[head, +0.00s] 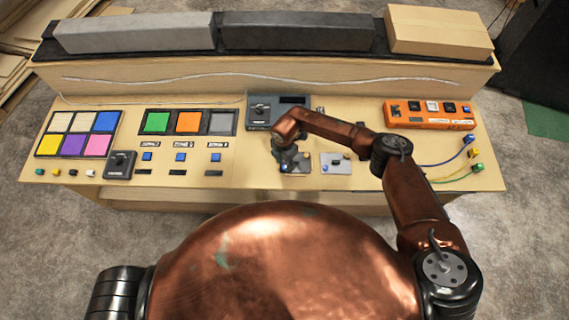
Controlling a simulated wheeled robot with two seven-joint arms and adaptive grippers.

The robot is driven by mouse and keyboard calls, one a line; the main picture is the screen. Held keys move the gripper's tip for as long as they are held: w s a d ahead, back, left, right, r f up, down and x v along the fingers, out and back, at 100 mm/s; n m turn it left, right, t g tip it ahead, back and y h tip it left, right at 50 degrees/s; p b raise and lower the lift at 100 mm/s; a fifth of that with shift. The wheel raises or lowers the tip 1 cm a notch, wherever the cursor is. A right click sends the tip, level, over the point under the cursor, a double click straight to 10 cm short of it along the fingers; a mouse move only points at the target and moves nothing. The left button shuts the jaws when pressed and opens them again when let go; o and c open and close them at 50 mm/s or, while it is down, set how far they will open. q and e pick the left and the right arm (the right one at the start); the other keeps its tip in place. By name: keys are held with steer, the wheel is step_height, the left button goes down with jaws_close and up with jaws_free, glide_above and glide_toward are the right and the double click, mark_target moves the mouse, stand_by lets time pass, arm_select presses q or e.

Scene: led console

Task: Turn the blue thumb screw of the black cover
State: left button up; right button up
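My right gripper (288,164) points down at the front middle of the console, over a small dark plate (304,168) that looks like the black cover. The gripper hides much of this plate. A small blue spot (285,168) shows at the gripper's tip and may be the blue thumb screw; I cannot tell whether the fingers touch it. The fingers are too small and dark to tell if they are open or shut. My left gripper is not in view.
A light grey plate (336,163) with small knobs lies just right of the gripper. A blue-grey box (262,113) stands behind it. An orange switch strip (430,114) and coloured cables (452,163) are at the right. Coloured tiles (77,132) are at the left.

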mark_target(284, 167)
step_height(284, 167, up, 11)
steer(key=shift+r, duration=0.15)
stand_by(0.6)
